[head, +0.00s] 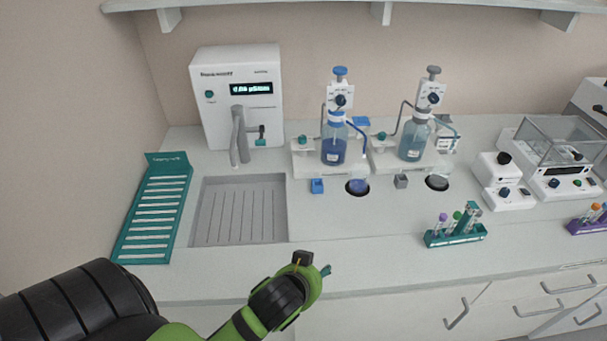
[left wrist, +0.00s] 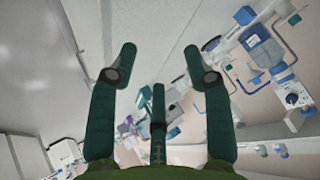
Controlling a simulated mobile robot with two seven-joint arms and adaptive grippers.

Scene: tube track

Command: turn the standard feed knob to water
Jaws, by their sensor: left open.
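Two bottle-top dispensers stand on the counter, one with blue liquid (head: 334,150) and one with a grey top and paler liquid (head: 413,142). Each white valve head carries a dark knob, one on the blue dispenser (head: 340,100) and one on the grey (head: 434,99). I cannot read their labels, so which is the standard feed knob, and its setting, are unclear. My left gripper (head: 326,271) is over the counter's front edge, well in front of both dispensers and touching nothing. The left wrist view shows its fingers (left wrist: 158,58) spread and empty. My right gripper is not in view.
A white water unit (head: 238,95) with a tap stands behind a grey sink tray (head: 215,235). A teal rack (head: 130,250) lies left. A teal tube rack (head: 455,240) stands front right, with a balance (head: 550,180) beyond. The counter between gripper and dispensers is mostly clear.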

